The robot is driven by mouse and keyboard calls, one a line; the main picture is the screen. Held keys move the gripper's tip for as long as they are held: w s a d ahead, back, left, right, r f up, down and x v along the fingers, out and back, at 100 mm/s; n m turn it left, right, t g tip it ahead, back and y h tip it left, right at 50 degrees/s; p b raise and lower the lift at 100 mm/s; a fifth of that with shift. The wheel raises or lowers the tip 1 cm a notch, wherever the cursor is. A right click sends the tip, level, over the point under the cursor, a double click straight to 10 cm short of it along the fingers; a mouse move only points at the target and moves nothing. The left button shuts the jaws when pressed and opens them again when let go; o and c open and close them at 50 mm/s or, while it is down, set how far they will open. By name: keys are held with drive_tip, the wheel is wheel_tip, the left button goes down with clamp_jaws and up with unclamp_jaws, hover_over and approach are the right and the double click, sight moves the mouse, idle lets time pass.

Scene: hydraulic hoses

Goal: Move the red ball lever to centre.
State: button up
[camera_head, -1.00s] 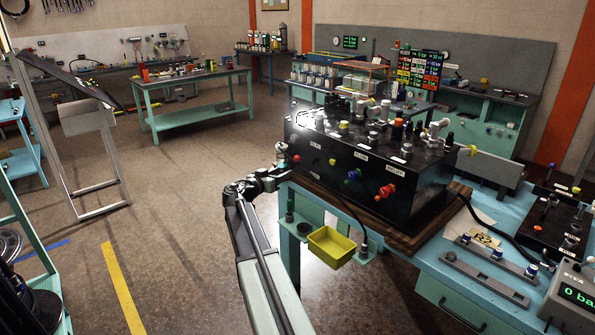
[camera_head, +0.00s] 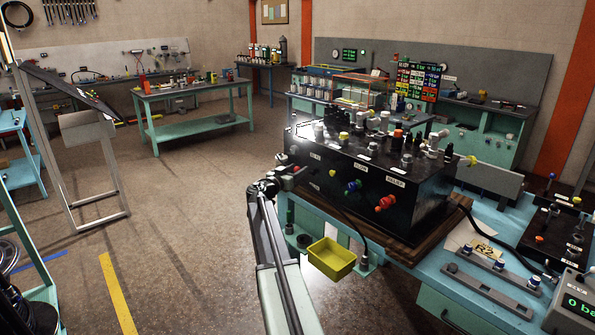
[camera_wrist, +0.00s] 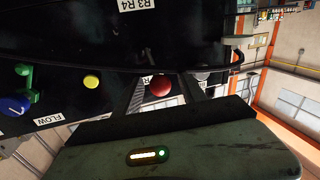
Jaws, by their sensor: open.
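The red ball lever (camera_wrist: 160,86) shows in the wrist view as a red ball on the dark front of the valve block (camera_wrist: 60,35). My gripper (camera_wrist: 163,84) is open, and its two dark fingers stand on either side of the ball, with visible gaps; I cannot tell whether the ball is fully between the tips in depth. In the head view my gripper (camera_head: 297,172) is at the left end of the black valve block's front face (camera_head: 330,192). The lever's shaft is hidden.
A yellow knob (camera_head: 332,173) is just right of my gripper, then blue and green knobs (camera_head: 352,186) and red handles (camera_head: 384,203). A yellow tray (camera_head: 331,258) hangs below on the teal bench.

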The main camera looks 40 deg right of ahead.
clamp_jaws()
idle(1.3)
